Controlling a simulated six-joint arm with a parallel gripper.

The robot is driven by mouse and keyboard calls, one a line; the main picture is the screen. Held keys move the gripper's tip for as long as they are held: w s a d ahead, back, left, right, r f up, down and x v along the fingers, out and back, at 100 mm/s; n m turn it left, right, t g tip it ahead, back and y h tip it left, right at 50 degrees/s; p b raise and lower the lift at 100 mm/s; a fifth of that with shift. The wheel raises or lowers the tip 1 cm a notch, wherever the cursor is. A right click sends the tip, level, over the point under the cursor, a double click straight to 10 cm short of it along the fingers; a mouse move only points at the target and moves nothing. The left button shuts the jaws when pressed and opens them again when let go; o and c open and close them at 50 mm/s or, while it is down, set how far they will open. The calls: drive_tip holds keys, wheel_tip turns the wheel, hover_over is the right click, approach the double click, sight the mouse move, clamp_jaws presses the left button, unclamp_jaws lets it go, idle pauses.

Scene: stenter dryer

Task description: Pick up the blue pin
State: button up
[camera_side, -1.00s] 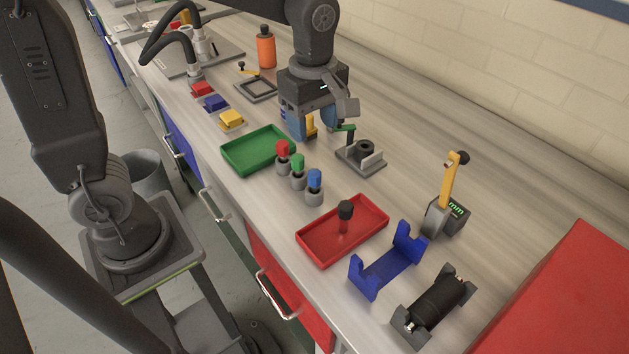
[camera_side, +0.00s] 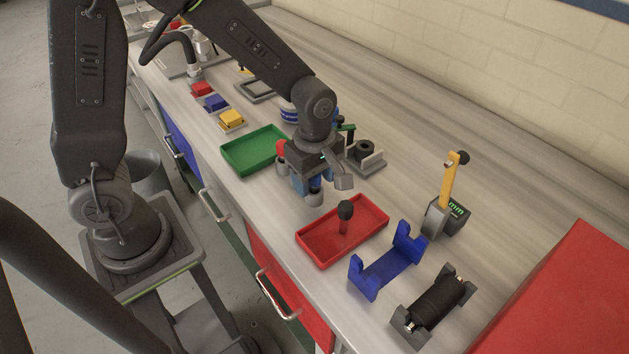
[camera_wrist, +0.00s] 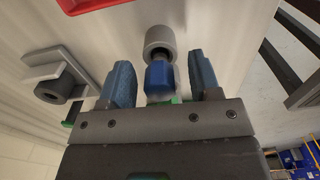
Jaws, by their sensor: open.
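The blue pin (camera_wrist: 159,76) stands in a grey round holder (camera_wrist: 160,40) in the wrist view. My gripper (camera_wrist: 161,75) is open, with one blue finger on each side of the pin and a visible gap on both sides. In the side view my gripper (camera_side: 312,186) is over the row of pins, and the grey holder (camera_side: 314,198) shows just below it. The blue pin is mostly hidden there by my gripper. A red pin (camera_side: 281,148) shows at the left edge of my gripper.
A red tray (camera_side: 372,229) with a black-topped red pin (camera_side: 345,216) lies just in front. A green tray (camera_side: 240,160) is to the left. A grey fixture (camera_side: 365,157) stands to the right. A blue cradle (camera_side: 388,268) and a yellow-armed gauge (camera_side: 449,190) stand farther right.

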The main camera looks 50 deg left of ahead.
drive_tip(key=shift+f, duration=0.25)
drive_tip(key=c, duration=1)
drive_tip(key=shift+r, duration=0.15)
drive_tip(key=r, duration=0.9)
drive_tip(key=shift+w+r, duration=0.1)
drive_tip(key=shift+w, duration=0.1)
drive_tip(key=w+a+r, duration=0.2)
drive_tip(key=w, duration=1.3)
drive_tip(key=shift+w+a, duration=0.25)
drive_tip(key=shift+w, duration=0.1)
drive_tip(key=shift+r, duration=0.1)
